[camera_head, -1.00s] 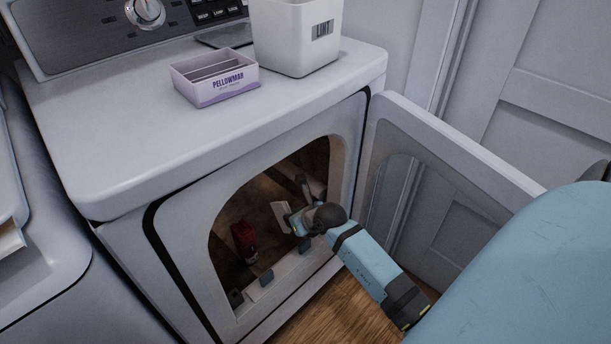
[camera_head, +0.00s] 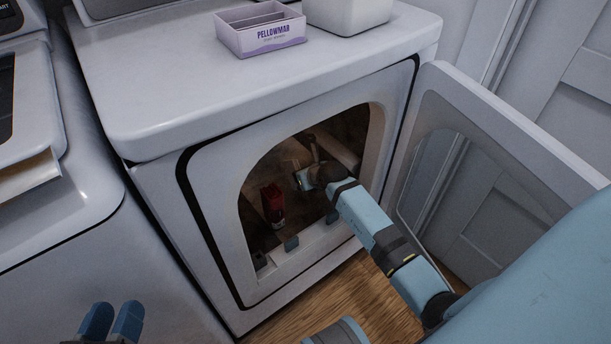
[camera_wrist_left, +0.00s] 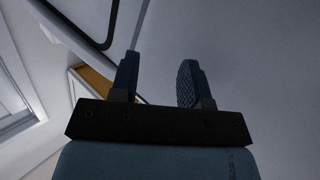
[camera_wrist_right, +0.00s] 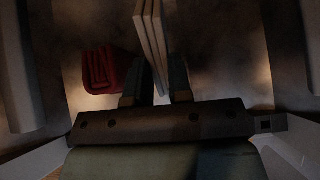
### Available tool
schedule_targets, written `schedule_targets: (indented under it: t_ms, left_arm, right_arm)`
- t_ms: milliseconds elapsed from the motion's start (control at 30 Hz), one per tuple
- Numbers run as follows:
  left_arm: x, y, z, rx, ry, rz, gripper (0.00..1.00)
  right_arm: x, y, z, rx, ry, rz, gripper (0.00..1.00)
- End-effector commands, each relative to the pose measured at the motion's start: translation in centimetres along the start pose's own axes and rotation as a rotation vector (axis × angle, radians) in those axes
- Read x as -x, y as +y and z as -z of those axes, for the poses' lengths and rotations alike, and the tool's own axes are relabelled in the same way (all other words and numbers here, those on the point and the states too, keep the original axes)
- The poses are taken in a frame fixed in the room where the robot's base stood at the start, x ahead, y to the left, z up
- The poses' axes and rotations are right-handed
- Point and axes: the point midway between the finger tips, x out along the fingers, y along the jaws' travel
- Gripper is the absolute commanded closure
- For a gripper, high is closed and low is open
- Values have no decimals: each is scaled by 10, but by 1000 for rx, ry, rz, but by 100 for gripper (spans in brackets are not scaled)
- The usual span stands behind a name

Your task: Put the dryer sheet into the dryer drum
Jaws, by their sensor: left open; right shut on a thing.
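The dryer (camera_head: 215,205) stands with its door (camera_head: 440,150) swung open to the right. My right arm reaches through the opening, and its gripper (camera_head: 308,178) is inside the drum (camera_head: 290,150). In the right wrist view the pale, folded dryer sheet (camera_wrist_right: 153,35) stands between the fingers of that gripper (camera_wrist_right: 157,80), which is shut on it.
A Pellowmar box (camera_head: 260,30) and a white bin (camera_head: 348,12) stand on the dryer top. The washer (camera_head: 90,230) is at left.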

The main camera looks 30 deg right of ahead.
Motion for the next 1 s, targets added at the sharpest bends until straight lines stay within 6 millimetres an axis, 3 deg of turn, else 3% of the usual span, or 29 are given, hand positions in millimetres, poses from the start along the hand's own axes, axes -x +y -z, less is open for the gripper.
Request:
schedule_targets:
  t_ms: [200,233,367,733,1000]
  left_arm:
    - [0,0,0,0,-2,-1,57]
    - [0,0,0,0,-2,0,57]
    - [0,0,0,0,-2,-1,57]
    - [1,1,6,-2,7,1,57]
    - [5,6,45,-1,129,14,57]
  right_arm:
    - [0,0,0,0,0,0,100]
    - [0,0,0,0,0,0,79]
    - [0,0,0,0,0,0,51]
    - [8,0,-1,0,1,0,51]
    - [62,0,-3,1,1,0,51]
